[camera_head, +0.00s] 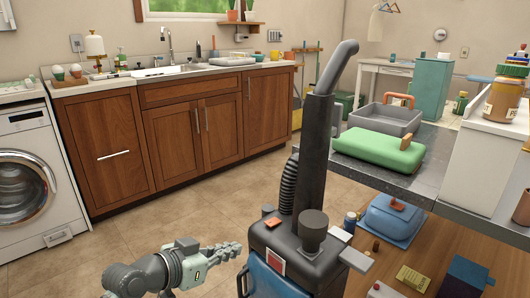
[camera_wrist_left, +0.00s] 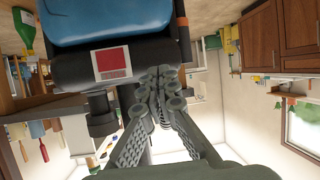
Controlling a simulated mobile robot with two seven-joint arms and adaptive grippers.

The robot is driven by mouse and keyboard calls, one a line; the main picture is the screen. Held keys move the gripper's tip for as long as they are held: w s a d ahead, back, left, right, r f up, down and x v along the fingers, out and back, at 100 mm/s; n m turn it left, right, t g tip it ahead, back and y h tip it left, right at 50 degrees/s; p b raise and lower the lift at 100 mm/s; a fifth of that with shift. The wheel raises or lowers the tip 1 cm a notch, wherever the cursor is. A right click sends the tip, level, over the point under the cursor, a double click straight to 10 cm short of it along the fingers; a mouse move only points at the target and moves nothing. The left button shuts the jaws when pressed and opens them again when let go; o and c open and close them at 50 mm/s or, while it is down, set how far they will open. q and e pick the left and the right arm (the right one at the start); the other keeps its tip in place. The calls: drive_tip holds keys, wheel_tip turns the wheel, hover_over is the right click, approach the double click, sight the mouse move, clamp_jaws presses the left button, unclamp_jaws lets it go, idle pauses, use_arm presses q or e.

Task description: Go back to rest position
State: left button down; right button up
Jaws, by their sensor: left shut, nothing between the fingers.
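My left gripper (camera_head: 236,249) reaches in at the bottom of the head view, above the tiled floor. Its fingers are shut and hold nothing. In the left wrist view the shut fingertips (camera_wrist_left: 162,78) point toward a black and blue machine (camera_wrist_left: 112,62) with a red label. That view looks upside down. In the head view the same machine (camera_head: 299,250) stands just right of the gripper, with a tall black pipe and a ribbed hose. I cannot tell from the views whether the fingertips touch it. My right gripper is not in view.
A grey shelf (camera_head: 440,170) with a green case (camera_head: 378,150) and a grey tray (camera_head: 385,118) stands right of the machine. Below it are a blue container (camera_head: 391,220) and small boxes. Wooden cabinets (camera_head: 200,130) and a washing machine (camera_head: 28,180) line the back left. The floor (camera_head: 150,232) between is clear.

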use_arm(q)
drive_tip(key=s+a+f+n+g+y, duration=0.25)
drive_tip(key=s+a+f, duration=0.2)
drive_tip(key=f, duration=0.35)
drive_tip(key=s+a+f+n+g+y, duration=0.1)
drive_tip(key=s+a+f+y, duration=0.3)
drive_tip(key=f, duration=0.5)
drive_tip(key=s+a+f+g+y, duration=0.1)
drive_tip(key=s+a+f, duration=0.2)
drive_tip(key=s, duration=0.2)
drive_tip(key=s+a+f+n+g+y+p, duration=0.1)
drive_tip(key=s+a+f, duration=0.2)
drive_tip(key=s, duration=0.3)
drive_tip(key=s+a+f+n+g+y, duration=0.1)
drive_tip(key=s+a+f+g, duration=0.1)
drive_tip(key=s, duration=0.3)
drive_tip(key=shift+s+a+f, duration=0.35)
drive_tip(key=shift+a+f, duration=0.3)
drive_tip(key=shift+f, duration=0.1)
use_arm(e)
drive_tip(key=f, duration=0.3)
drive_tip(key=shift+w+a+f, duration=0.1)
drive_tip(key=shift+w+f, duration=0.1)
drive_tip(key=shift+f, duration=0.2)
